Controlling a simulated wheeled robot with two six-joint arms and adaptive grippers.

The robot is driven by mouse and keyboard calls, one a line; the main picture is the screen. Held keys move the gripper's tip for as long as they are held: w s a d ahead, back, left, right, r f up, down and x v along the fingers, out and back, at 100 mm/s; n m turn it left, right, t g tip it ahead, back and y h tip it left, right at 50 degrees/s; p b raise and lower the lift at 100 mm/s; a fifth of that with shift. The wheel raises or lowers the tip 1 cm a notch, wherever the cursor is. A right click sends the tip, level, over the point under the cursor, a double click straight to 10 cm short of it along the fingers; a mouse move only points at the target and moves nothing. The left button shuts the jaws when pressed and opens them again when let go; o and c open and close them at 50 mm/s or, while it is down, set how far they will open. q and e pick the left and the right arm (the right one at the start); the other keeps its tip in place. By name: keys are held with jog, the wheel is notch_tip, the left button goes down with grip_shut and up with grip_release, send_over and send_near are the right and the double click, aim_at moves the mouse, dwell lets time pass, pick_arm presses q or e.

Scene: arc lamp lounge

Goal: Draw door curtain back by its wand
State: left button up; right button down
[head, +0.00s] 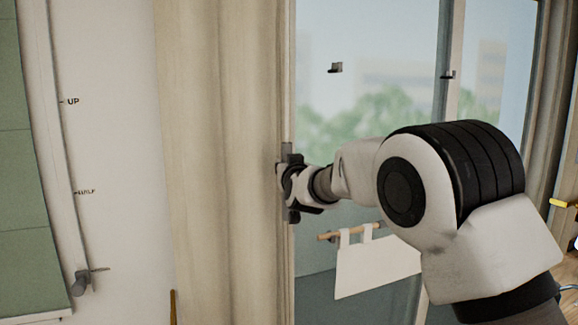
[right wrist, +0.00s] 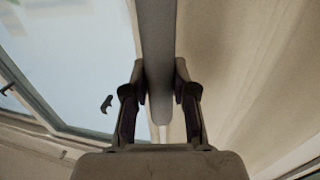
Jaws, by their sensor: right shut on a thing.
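The beige door curtain (head: 215,150) hangs in long folds to the left of the glass door (head: 375,110). It also fills the right side of the right wrist view (right wrist: 250,60). My right gripper (head: 287,178) is at the curtain's right edge, its arm reaching in from the right across the door. In the right wrist view, my right gripper (right wrist: 157,78) is shut on the grey wand (right wrist: 155,35), which runs between the two fingers. The wand's lower end shows just past the fingers. In the head view the gripper hides the held part. My left gripper is not in view.
Dark hooks (head: 336,67) show at the door. A white cloth (head: 375,267) hangs from a wooden bar (head: 340,234) below my arm. On the left are a wall marked "UP" (head: 72,101), a grey knob (head: 82,284) and a green panel (head: 20,180).

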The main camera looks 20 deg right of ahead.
jog(key=shift+f, duration=0.15)
jog(key=c, duration=1.1)
grip_release()
jog(key=shift+o, duration=1)
jog(key=shift+a, duration=0.2)
jog(key=s+a, duration=0.1)
jog(key=s, duration=1)
jog(key=shift+s+a, duration=0.35)
